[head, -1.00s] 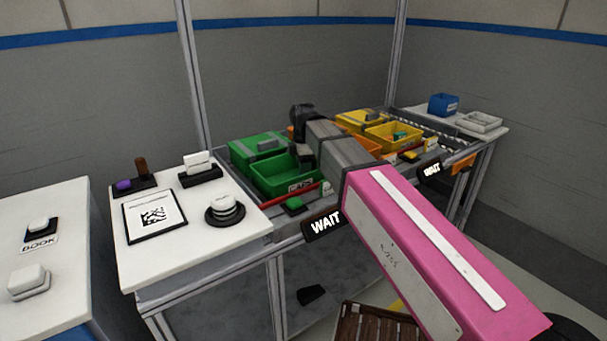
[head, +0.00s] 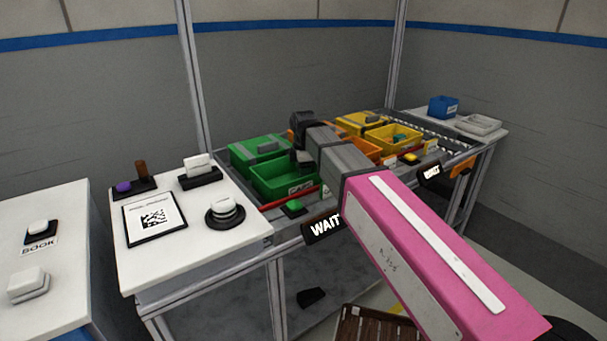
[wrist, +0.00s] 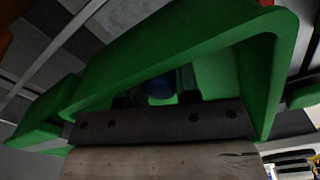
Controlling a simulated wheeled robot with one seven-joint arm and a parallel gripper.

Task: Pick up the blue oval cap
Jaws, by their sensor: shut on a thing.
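The blue oval cap (wrist: 160,86) shows in the wrist view as a dark blue rounded shape inside a green bin. My gripper (wrist: 158,98) has its two dark fingers on either side of the cap, shut on it. The cap's lower part is hidden behind the gripper body. In the head view, the front green bin (head: 262,184) stands on the bench, and my gripper (head: 302,160) reaches down at its right side. The cap cannot be seen in the head view.
The bin's green walls rise close around my gripper. A second green bin (head: 243,153) stands behind, and yellow bins (head: 385,143) stand to the right. A green button (head: 293,206) sits in front. A white table (head: 160,255) with several devices is at left.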

